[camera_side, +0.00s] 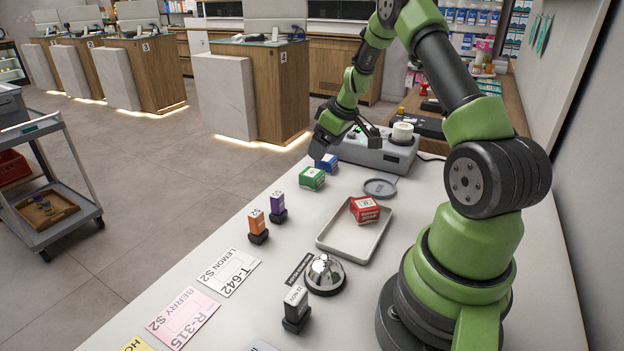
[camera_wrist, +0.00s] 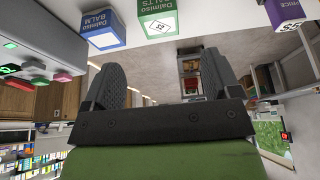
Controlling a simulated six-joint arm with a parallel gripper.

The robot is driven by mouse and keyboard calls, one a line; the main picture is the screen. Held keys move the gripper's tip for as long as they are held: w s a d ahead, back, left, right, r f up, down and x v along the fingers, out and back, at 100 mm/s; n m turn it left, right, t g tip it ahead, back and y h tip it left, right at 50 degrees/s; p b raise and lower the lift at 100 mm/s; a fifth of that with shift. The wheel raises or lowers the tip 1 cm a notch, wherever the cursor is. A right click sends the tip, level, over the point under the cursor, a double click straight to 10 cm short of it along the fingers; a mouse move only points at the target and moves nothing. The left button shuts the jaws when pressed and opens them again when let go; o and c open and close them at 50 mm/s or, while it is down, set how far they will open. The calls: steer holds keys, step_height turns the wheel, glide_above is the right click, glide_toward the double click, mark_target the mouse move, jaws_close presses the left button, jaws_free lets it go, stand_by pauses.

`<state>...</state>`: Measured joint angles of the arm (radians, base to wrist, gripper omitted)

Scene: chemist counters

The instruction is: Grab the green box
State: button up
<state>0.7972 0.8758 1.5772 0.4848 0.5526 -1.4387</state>
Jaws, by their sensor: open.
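The green box (camera_side: 312,178) stands on the white counter, just left of and in front of a blue box (camera_side: 328,162). In the wrist view the green box (camera_wrist: 158,18) shows at the top middle, with part cut off by the frame edge. My gripper (camera_side: 318,152) is above and behind the boxes in the side view, apart from the green box. In the wrist view my gripper (camera_wrist: 162,78) has its two fingers spread wide with nothing between them. The green box lies beyond the fingertips in that view.
The blue box (camera_wrist: 103,27) is close beside the green one. A grey device (camera_side: 372,152) stands behind. A red box (camera_side: 364,209) sits in a metal tray (camera_side: 330,247). Purple (camera_side: 277,203) and orange (camera_side: 258,222) boxes, a bell (camera_side: 325,272) and cards are nearer.

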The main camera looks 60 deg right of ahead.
mark_target(313, 172)
steer(key=x, duration=0.4)
steer(key=shift+s+d+f, duration=0.1)
steer(key=shift+d+f, duration=0.05)
steer(key=shift+f, duration=0.2)
steer(key=x, duration=0.5)
steer(key=shift+w+f, duration=0.25)
steer(key=c, duration=1)
